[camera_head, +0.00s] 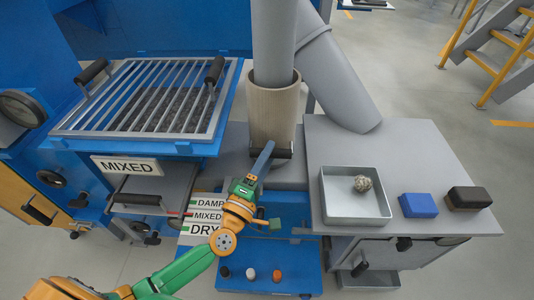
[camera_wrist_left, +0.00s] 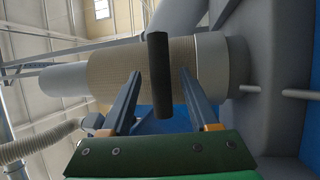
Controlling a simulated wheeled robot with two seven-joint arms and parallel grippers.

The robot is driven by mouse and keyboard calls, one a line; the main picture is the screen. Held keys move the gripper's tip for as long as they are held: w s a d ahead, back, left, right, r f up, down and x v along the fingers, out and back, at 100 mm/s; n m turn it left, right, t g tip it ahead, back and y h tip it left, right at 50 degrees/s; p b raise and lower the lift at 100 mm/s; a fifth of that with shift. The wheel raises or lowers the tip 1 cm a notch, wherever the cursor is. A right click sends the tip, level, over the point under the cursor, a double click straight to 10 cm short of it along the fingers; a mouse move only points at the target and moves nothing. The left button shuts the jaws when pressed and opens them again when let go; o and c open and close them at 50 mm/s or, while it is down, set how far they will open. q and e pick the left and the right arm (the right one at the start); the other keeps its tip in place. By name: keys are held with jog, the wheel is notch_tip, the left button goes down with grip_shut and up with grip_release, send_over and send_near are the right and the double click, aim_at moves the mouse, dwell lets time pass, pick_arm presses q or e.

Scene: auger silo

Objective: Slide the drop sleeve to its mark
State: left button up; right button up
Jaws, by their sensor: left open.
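The drop sleeve (camera_head: 272,112) is a beige ribbed cylinder around the lower part of the grey vertical pipe (camera_head: 274,40). A dark bar handle (camera_head: 284,154) sits at its lower front. In the left wrist view the sleeve (camera_wrist_left: 108,72) lies sideways, with the black handle (camera_wrist_left: 159,80) crossing between my fingers. My left gripper (camera_head: 266,150) is open at the handle, one finger on each side; the wrist view (camera_wrist_left: 160,78) shows gaps to both fingers. A label stack (camera_head: 206,216) reads DAMP, MIXED, DRY. I cannot make out a mark on the pipe. My right gripper is not visible.
A barred grate (camera_head: 150,95) with two black handles is at left, above a MIXED sign (camera_head: 127,166). A grey bench (camera_head: 420,150) at right holds a tray (camera_head: 355,212) with a lumpy ball, a blue block (camera_head: 418,204) and a black-brown block (camera_head: 468,198). A slanting pipe (camera_head: 335,75) flanks the sleeve.

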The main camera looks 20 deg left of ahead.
pick_arm(q)
jog(key=shift+x, duration=0.75)
grip_shut()
jog(key=shift+f, duration=0.1)
dwell(0.8)
